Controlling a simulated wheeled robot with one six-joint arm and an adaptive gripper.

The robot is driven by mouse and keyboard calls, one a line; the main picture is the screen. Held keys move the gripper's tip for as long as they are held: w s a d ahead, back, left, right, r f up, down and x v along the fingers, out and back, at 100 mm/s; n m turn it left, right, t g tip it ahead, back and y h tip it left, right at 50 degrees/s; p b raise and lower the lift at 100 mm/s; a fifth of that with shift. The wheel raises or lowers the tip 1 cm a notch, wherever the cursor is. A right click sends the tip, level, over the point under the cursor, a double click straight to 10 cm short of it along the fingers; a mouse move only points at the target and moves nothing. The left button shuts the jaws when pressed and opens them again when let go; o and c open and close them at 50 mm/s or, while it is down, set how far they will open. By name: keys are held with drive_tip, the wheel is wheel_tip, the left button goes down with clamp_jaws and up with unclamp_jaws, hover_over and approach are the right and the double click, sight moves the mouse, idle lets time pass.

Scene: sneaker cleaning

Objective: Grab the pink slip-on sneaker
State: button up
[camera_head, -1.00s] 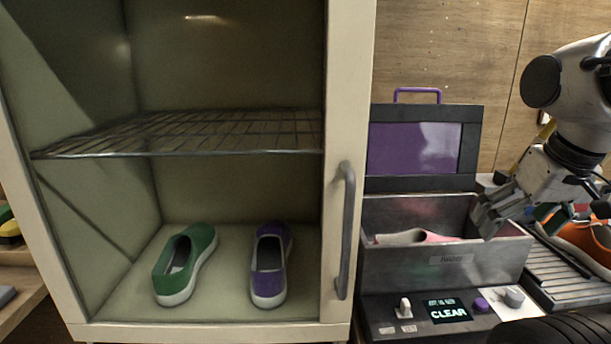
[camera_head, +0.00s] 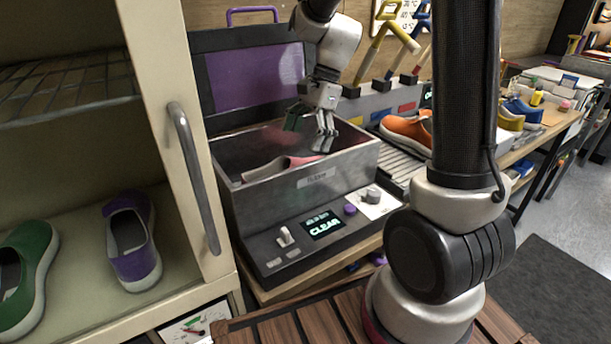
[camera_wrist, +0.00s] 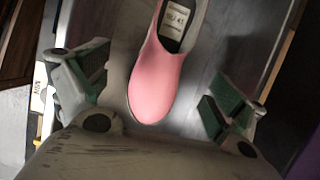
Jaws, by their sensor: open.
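The pink slip-on sneaker (camera_head: 280,166) lies inside the open metal box of the cleaning machine (camera_head: 345,163); the box's front wall hides its lower part. In the wrist view the sneaker (camera_wrist: 156,84) shows toe toward me, with a white label inside its opening. My gripper (camera_head: 312,128) is over the right part of the box, fingers pointing down. In the wrist view my gripper (camera_wrist: 158,92) is open, with one green-padded finger on each side of the toe and a gap on both sides. Nothing is held.
A cabinet at left holds a green sneaker (camera_head: 22,275) and a purple sneaker (camera_head: 132,240); its door handle (camera_head: 195,180) sticks out near the box. The raised purple lid (camera_head: 255,78) stands behind the box. An orange sneaker (camera_head: 408,131) sits on a ribbed rack at right.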

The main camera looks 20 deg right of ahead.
sight(295, 158)
drive_tip(key=shift+w+f+m, duration=0.3)
drive_tip(key=shift+f, duration=0.1)
drive_tip(key=shift+a+f, duration=0.15)
drive_tip(key=shift+f, duration=0.25)
drive_tip(key=x, duration=0.7)
drive_tip(key=shift+w+a+r, duration=0.1)
drive_tip(key=shift+w, duration=0.1)
drive_tip(key=c, duration=1.3)
